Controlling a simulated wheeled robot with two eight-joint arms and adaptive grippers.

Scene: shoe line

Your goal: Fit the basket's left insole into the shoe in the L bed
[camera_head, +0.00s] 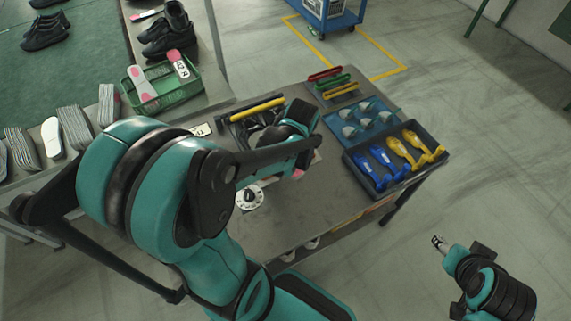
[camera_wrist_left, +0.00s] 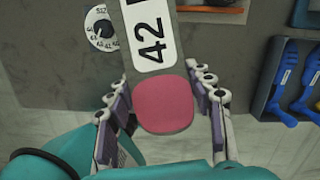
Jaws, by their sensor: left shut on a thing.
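My left gripper (camera_wrist_left: 162,85) is shut on an insole (camera_wrist_left: 164,104) with a pink heel and a white label reading 42. The insole extends past the top edge of the left wrist view. In the head view my left arm covers most of the gripper, and a pink bit of the insole (camera_head: 303,172) shows over the table. A black shoe (camera_head: 262,137) sits in a dark bed with a yellow bar (camera_head: 257,110), partly hidden by my arm. The green basket (camera_head: 178,95) at upper left holds insoles with pink parts. My right gripper (camera_head: 439,243) is away from the table at lower right.
A size dial (camera_head: 249,198) lies on the table (camera_head: 330,205) near my left arm. Right of the bed are coloured bars (camera_head: 330,80), a blue tray (camera_head: 378,108) and a dark tray of blue and yellow shoe forms (camera_head: 353,161). Grey insoles (camera_head: 74,127) line the left bench.

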